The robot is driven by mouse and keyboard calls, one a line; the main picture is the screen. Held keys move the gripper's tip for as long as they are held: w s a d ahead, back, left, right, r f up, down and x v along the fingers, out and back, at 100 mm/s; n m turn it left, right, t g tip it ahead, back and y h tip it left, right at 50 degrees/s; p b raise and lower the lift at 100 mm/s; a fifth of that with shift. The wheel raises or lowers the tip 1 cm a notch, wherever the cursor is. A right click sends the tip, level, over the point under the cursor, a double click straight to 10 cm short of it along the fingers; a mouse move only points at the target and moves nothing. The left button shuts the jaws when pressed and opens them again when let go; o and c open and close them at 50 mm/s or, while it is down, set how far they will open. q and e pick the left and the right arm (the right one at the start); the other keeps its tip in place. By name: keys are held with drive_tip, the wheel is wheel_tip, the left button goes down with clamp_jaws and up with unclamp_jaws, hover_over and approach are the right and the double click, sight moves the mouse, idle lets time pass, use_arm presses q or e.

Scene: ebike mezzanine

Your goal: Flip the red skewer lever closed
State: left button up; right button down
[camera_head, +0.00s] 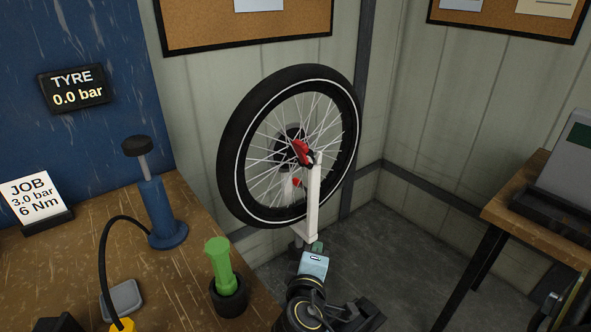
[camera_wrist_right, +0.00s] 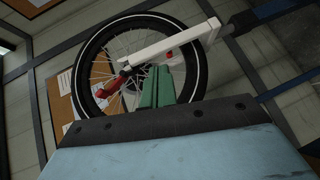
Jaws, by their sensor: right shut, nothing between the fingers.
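The red skewer lever (camera_head: 302,152) sits at the hub of the upright wheel (camera_head: 233,150), by the top end of the white fork leg (camera_head: 313,205). It points up and left from the fork end in the head view. In the right wrist view the lever (camera_wrist_right: 113,84) extends down-left from the fork end, left of my fingers. My right gripper (camera_head: 317,248) is below the wheel, near the foot of the fork leg. Its green fingers (camera_wrist_right: 157,88) are shut and empty, apart from the lever in the picture.
A wooden bench (camera_head: 190,290) at left holds a blue pump (camera_head: 160,212), a green-handled tool in a dark cup (camera_head: 228,297) and a job card (camera_head: 36,196). Another table (camera_head: 510,210) stands at right. The floor (camera_head: 400,255) between is clear. Walls stand close behind the wheel.

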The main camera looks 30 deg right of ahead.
drive_tip(key=w+a+r+n+t+h, duration=0.2)
drive_tip(key=w+a+r+n+t, duration=0.3)
drive_tip(key=r, duration=0.4)
drive_tip(key=shift+w+n+t, duration=0.6)
drive_tip(key=shift+w+n, duration=0.2)
drive_tip(key=shift+w, duration=0.05)
drive_tip(key=shift+r, duration=0.15)
drive_tip(key=p, duration=0.2)
approach(297, 148)
drive_tip(key=w, duration=0.4)
drive_tip(key=shift+w+d+r+p, duration=0.15)
drive_tip(key=shift+d+r, duration=0.15)
drive_tip(key=shift+d, duration=0.25)
drive_tip(key=shift+s+d+r+p, duration=0.15)
drive_tip(key=shift+d+r, duration=0.15)
drive_tip(key=shift+d, duration=0.2)
drive_tip(key=shift+w+d+r+p, duration=0.2)
drive_tip(key=shift+d+r, duration=0.1)
drive_tip(key=shift+d, duration=0.25)
